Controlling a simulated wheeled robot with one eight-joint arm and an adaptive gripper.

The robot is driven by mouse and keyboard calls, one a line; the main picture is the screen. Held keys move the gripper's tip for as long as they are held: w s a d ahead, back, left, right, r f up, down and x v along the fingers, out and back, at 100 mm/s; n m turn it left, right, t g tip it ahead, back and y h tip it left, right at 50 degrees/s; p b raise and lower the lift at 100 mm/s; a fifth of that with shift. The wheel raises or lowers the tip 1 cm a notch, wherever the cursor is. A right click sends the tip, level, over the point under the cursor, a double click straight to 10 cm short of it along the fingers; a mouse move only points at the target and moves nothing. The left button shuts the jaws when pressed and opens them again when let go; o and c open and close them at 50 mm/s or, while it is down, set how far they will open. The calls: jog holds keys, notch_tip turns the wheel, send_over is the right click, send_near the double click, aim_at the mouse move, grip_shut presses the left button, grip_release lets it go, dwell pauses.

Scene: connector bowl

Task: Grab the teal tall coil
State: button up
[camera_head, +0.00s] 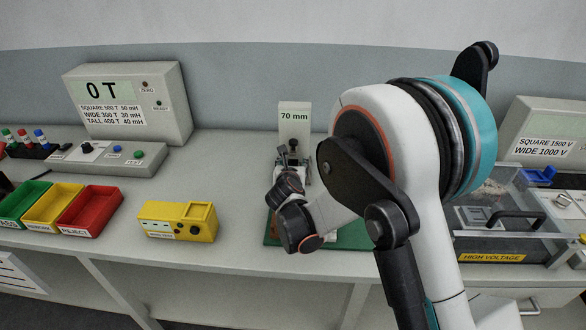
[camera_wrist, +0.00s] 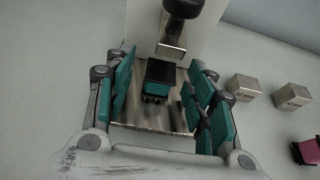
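A small block with a teal face and black ends, which looks like the teal tall coil (camera_wrist: 159,72), stands on a metal plate (camera_wrist: 150,116) in the wrist view. My gripper (camera_wrist: 160,92) is open, with teal-padded fingers to the left and right of the block. A gap shows on each side of it. In the head view my arm covers the work spot in front of the 70 mm sign (camera_head: 294,118). The coil and fingertips cannot be made out there.
A black-knobbed metal clamp part (camera_wrist: 176,38) is close beyond the coil. Two metal blocks (camera_wrist: 243,87) and a pink part (camera_wrist: 308,151) lie to the right. A yellow box (camera_head: 178,221) and red bin (camera_head: 91,211) are left; a high-voltage case (camera_head: 492,257) is right.

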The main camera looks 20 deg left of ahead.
grip_shut()
jog(key=shift+r, duration=0.1)
